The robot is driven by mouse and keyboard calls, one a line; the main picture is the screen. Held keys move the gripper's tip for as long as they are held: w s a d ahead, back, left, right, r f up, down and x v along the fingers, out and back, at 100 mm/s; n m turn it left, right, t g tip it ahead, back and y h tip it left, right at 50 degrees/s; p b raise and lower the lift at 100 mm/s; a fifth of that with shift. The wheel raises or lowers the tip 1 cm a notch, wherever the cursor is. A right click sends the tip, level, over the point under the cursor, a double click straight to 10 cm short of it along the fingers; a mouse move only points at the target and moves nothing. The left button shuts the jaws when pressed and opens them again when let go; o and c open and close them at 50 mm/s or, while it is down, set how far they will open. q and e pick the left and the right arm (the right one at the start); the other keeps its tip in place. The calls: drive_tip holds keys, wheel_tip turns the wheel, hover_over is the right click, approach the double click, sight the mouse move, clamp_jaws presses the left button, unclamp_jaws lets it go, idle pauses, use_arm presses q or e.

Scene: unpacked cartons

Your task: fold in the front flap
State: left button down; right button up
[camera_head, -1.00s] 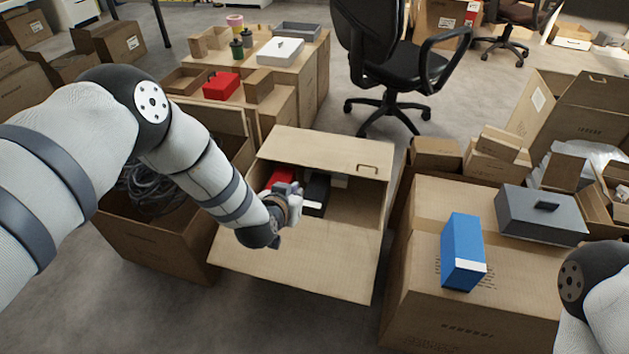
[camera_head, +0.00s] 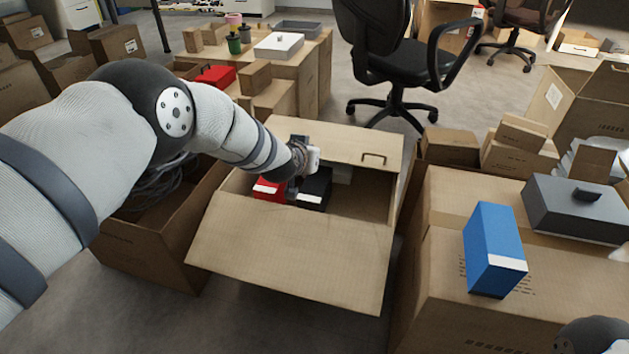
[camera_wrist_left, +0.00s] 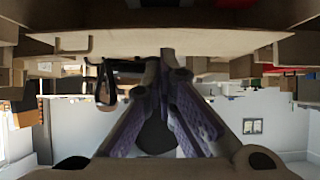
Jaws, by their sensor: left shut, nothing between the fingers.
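The open carton stands in the middle of the head view. Its wide tan front flap (camera_head: 290,250) hangs outward toward me, sloping down. My left gripper (camera_head: 292,188) is over the carton's opening, behind the front flap's upper edge and close to a red box (camera_head: 268,189) and a black box (camera_head: 316,188) inside. In the left wrist view its fingers (camera_wrist_left: 166,62) are shut and empty, with a cardboard panel edge beyond them. Whether they touch anything is unclear. My right gripper is out of view.
An open carton with coiled cable (camera_head: 160,190) stands at left, under my left arm. At right, a closed carton carries a blue box (camera_head: 493,247) and a grey lidded box (camera_head: 575,205). An office chair (camera_head: 392,60) stands behind.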

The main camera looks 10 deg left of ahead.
use_arm(q)
drive_tip(key=f+b, duration=0.1)
drive_tip(key=f, duration=0.1)
drive_tip(key=w+f+b, duration=0.1)
drive_tip(key=b, duration=0.1)
drive_tip(key=w+f+b, duration=0.1)
drive_tip(key=f, duration=0.1)
drive_tip(key=shift+w+f, duration=0.2)
drive_tip(key=shift+f, duration=0.15)
drive_tip(key=shift+w+f+b, duration=0.25)
drive_tip(key=shift+f+b, duration=0.45)
drive_tip(key=shift+b, duration=0.1)
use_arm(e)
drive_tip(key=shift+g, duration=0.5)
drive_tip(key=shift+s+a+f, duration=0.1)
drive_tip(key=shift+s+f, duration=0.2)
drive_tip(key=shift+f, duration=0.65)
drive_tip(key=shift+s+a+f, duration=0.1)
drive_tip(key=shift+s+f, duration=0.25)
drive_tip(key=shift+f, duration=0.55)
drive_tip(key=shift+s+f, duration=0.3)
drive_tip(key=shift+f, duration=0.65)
use_arm(q)
drive_tip(key=shift+r, duration=0.15)
